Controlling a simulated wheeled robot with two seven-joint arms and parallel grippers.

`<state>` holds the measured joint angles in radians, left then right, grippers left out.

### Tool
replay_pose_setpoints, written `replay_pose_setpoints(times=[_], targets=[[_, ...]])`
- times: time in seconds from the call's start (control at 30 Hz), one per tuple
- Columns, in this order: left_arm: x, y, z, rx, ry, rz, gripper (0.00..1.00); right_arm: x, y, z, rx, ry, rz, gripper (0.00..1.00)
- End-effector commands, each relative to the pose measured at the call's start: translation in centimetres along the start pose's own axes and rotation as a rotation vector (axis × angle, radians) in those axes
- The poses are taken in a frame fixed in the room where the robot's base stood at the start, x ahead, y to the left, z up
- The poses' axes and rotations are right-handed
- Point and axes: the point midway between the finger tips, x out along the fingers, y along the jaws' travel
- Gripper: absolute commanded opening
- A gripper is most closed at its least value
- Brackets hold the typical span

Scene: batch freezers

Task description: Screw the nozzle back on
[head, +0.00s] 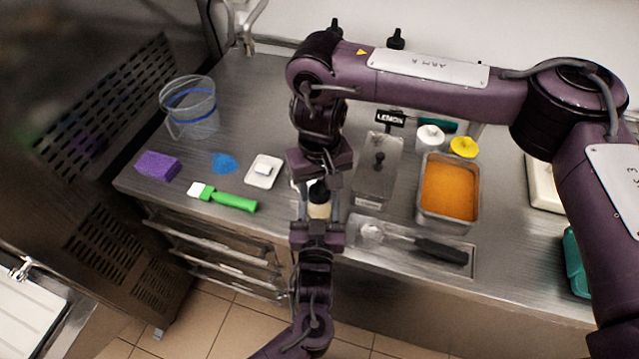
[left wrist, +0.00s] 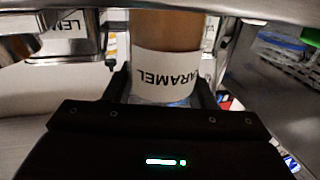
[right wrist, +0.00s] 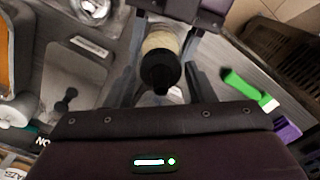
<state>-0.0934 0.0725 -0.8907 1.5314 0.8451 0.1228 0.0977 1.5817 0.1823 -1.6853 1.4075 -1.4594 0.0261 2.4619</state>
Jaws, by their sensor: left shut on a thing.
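My left gripper (head: 319,220) comes up from the bottom of the head view and is shut on a squeeze bottle (head: 319,210). The bottle's CARAMEL label appears upside down in the left wrist view (left wrist: 168,68). A black nozzle (right wrist: 160,72) is at the bottle's top, in line with it; I cannot tell whether its thread is engaged. My right gripper (head: 319,178) is above, pointing down. In the right wrist view its fingers stand on both sides of the nozzle, with gaps, so it looks open.
A steel pan of orange contents (head: 449,190) and a tray with a dark-handled scoop (head: 440,251) are right. The counter's front edge is close.

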Motion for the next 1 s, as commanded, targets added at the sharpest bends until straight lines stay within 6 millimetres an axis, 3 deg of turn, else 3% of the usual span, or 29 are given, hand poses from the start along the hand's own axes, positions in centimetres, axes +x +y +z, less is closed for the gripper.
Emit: replay_pose_setpoints(times=[0.1, 0.47, 1.0], targets=[[0.0, 0.0, 0.1, 0.000, -0.002, 0.000, 0.00, 0.0, 0.0, 0.0, -0.001, -0.001, 0.000, 0.64], [0.0, 0.0, 0.0, 0.000, -0.001, 0.000, 0.00, -0.6, 0.0, 0.0, -0.004, -0.001, 0.000, 0.64], [0.0, 0.0, 0.0, 0.000, -0.001, -0.001, 0.00, -10.5, 0.0, 0.0, -0.003, 0.001, 0.002, 0.64]])
